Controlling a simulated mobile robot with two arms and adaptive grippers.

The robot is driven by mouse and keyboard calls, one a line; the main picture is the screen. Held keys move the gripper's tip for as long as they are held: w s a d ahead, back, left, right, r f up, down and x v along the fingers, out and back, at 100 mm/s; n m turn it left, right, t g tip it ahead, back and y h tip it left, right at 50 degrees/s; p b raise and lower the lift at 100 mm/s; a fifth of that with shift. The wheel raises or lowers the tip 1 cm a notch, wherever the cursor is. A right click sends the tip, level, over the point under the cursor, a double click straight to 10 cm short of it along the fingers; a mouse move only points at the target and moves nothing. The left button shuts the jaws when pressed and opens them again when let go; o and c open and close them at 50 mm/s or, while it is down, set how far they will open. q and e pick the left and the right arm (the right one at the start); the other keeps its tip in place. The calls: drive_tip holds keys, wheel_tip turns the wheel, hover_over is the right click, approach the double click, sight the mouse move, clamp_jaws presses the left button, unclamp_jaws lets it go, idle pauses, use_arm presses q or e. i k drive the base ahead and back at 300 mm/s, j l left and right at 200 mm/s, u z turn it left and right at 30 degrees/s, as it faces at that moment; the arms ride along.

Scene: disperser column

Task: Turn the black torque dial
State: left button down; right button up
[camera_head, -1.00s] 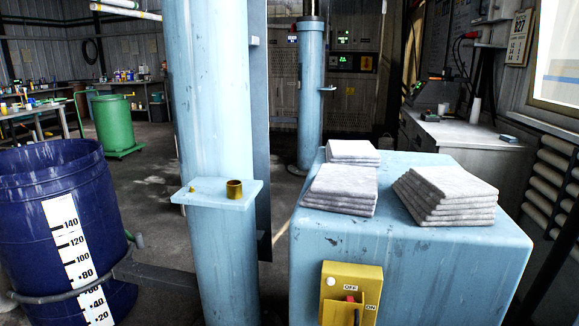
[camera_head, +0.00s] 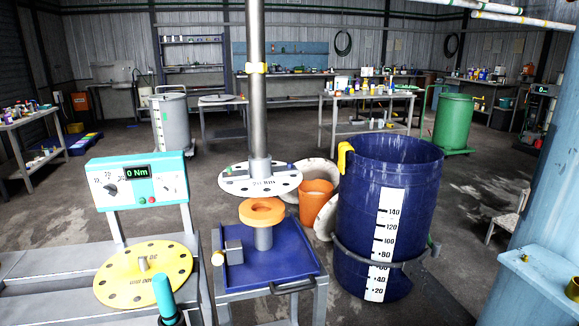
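The black torque dial (camera_head: 111,189) is a small round knob on the left side of a white and teal control panel (camera_head: 172,186), at the left in the head view. Scale numbers and marks surround the dial. A display (camera_head: 137,171) on the panel reads 0 Nm, and small red and green buttons sit below it. The panel stands on two legs behind a yellow disc with holes (camera_head: 127,284). Neither of my grippers is in view, so I cannot tell what they touch.
A teal handle (camera_head: 166,298) stands at the disc's front edge. A blue tray stand (camera_head: 290,262) holds an orange ring (camera_head: 261,211) below a vertical metal shaft (camera_head: 256,80). A large blue drum (camera_head: 390,190) stands to the right. The floor behind the panel is open.

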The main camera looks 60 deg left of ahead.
sight(110, 189)
drive_tip(key=u, duration=2.95)
